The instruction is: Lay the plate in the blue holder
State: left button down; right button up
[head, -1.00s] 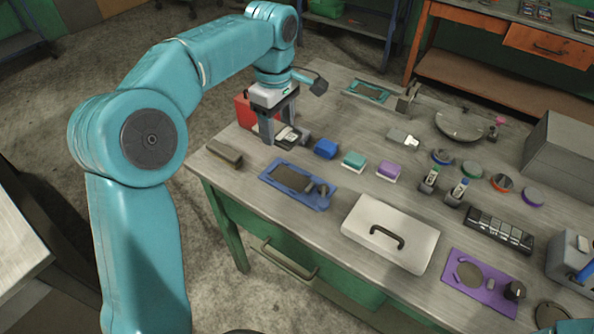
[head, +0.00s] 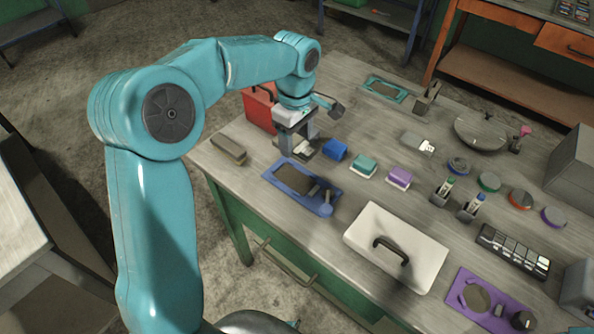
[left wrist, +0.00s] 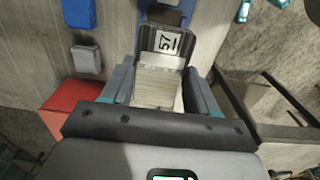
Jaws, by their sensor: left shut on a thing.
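My left gripper (head: 298,152) is shut on a small plate with a white label reading 57. The plate (left wrist: 165,42) shows between the two fingers in the left wrist view; in the head view the fingers largely hide it. The blue holder (head: 325,207) lies flat on the workbench, with a dark rectangular recess and a round knob at its near right end. The gripper is above the bench at the holder's far side, and the plate is outside the recess. A strip of blue (left wrist: 168,17) shows beyond the plate in the left wrist view. My right gripper is out of view.
A red box (head: 258,108) stands behind the gripper. A dark blue block (head: 335,150) is close on its right, a grey-brown block (head: 229,149) on its left. A white lid with a handle (head: 420,267) lies right of the holder. Bench space between block and holder is narrow.

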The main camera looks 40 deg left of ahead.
aim_at(295, 180)
pick_arm(q)
notch_tip(295, 180, down, 12)
jog(key=shift+a+r, duration=0.1)
jog(key=shift+a, duration=0.05)
jog(key=shift+s, duration=0.15)
jog(key=shift+c, duration=1.4)
grip_release()
jog(key=shift+f, duration=0.2)
jog(key=shift+r, duration=0.1)
